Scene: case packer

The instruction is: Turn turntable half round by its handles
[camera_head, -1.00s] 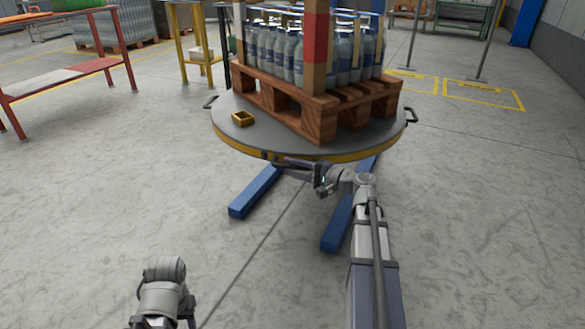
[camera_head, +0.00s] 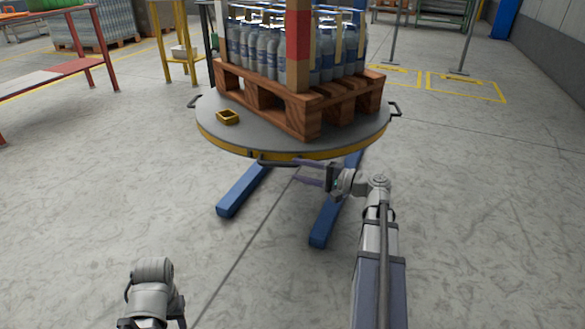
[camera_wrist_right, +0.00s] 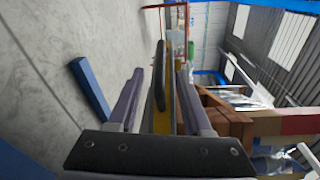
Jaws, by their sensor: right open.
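The turntable (camera_head: 222,133) is a round grey plate with a yellow rim. Dark handles show at its left edge (camera_head: 194,101), right edge (camera_head: 396,108) and near edge (camera_head: 277,162). My right gripper (camera_head: 302,172) is open just right of and below the near handle, close under the rim. In the right wrist view, the dark handle bar (camera_wrist_right: 160,75) appears in the gap between the two open fingers (camera_wrist_right: 159,70), with the yellow rim beside it; I cannot tell how deep it sits. Of my left arm only a part shows at bottom left; its fingers are not visible.
Blue legs (camera_head: 243,190) extend over the floor below. A red-framed table (camera_head: 60,75) stands left. The floor in front is open.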

